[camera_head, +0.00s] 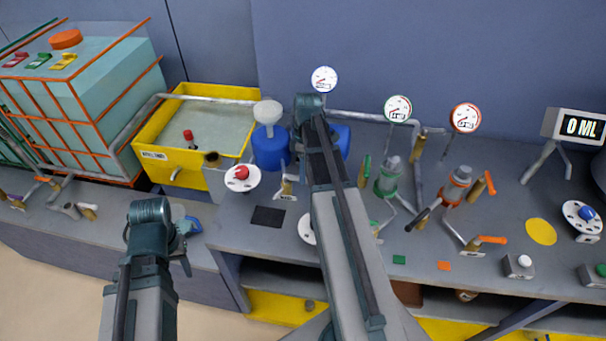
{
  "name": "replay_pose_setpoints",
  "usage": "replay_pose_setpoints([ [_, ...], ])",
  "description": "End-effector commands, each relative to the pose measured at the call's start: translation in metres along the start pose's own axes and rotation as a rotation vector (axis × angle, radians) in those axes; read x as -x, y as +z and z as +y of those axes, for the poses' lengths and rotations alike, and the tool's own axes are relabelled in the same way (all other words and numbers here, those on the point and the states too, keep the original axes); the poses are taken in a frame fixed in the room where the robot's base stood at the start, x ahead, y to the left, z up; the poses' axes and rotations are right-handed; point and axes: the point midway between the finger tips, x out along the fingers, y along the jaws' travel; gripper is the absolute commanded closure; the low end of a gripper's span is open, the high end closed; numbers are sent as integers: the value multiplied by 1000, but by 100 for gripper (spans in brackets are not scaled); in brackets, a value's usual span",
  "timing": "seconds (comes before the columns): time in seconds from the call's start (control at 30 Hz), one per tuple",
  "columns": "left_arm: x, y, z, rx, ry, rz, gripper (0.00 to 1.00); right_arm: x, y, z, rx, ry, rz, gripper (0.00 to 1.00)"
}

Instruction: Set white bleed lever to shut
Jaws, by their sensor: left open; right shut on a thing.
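The white bleed lever sits on a small labelled valve (286,188) on the bench, left of my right forearm. My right arm reaches over the bench from the front. My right gripper (296,153) points down at this valve and is shut on what appears to be the white lever. The arm covers most of the fingers, so the contact and the lever's exact angle are hidden. My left gripper (186,243) is open and empty, in front of the bench at the left, well apart from the lever.
A red knob (241,173) on a white dial and a blue vessel (269,148) with a white funnel stand close by. A yellow basin (181,178) is at the left. Green-handled (385,223) and orange-handled (491,240) valves stand right of my forearm. Gauges rise behind.

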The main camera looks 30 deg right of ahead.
Motion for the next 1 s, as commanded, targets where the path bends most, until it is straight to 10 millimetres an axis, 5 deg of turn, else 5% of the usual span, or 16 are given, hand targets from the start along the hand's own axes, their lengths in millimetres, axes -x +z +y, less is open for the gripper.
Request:
replay_pose_setpoints([
  [0.57, 0, 0, 0, 0, 0, 0, 52, 0, 0, 2, 31, 2, -7, 100],
  [0.6, 0, 0, 0, 0, 0, 0, 52, 1, 0, 2, 31, 2, -7, 75],
  [0.77, 0, 0, 0, 0, 0, 0, 52, 0, 0, 2, 30, 1, -6, 47],
  [1.0, 0, 0, 0, 0, 0, 0, 52, 0, 0, 2, 30, 1, -6, 47],
])
